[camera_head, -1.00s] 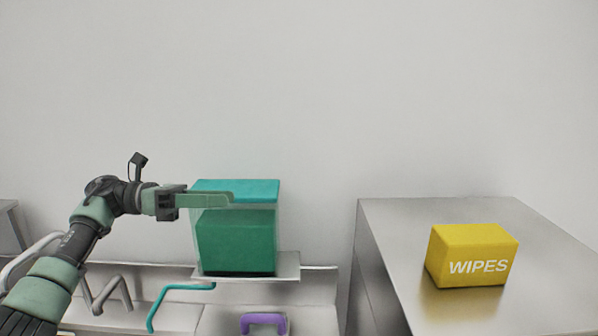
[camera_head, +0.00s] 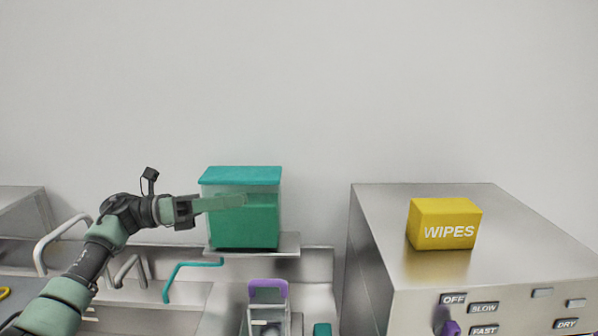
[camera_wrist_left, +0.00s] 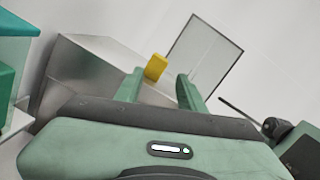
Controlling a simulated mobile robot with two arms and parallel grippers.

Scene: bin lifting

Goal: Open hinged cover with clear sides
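The cover (camera_head: 240,175) has a teal top and clear sides. It stands over a green block (camera_head: 245,225) on a small metal shelf at the back, and looks closed. My left gripper (camera_head: 238,201) reaches in from the left, its fingers level in front of the clear side; I cannot tell whether they touch it. In the left wrist view the fingers (camera_wrist_left: 158,88) are apart with nothing between them. A corner of the teal top (camera_wrist_left: 12,25) shows at that view's left edge. My right gripper is not in view.
A yellow WIPES box (camera_head: 445,224) sits on a metal cabinet (camera_head: 510,220) at the right. Below the shelf are a teal bent handle (camera_head: 185,267) and a purple handle (camera_head: 267,285). A framed clear panel (camera_wrist_left: 205,55) shows in the left wrist view.

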